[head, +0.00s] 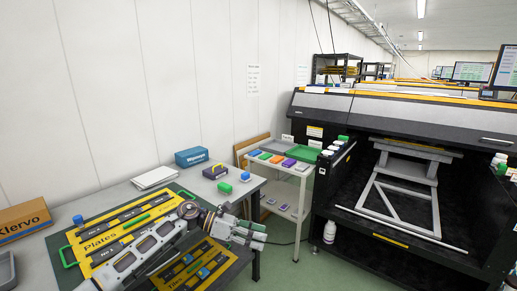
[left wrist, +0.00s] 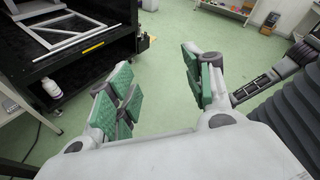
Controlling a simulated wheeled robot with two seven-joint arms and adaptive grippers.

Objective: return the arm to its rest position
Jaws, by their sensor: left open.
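My left arm reaches in over the table from the bottom of the head view. My left gripper (head: 258,234) is at the table's right end, pointing right, with nothing seen between its fingers. In the left wrist view the two green-padded fingers of my left gripper (left wrist: 160,92) stand wide apart over the green floor. My right gripper is in neither view.
The grey table (head: 125,190) holds a black and yellow board (head: 100,243), a blue box (head: 191,157) and small coloured blocks. A small cart (head: 290,196) and a big black printer (head: 330,185) stand right of it. A white bottle (head: 329,232) stands low by the printer.

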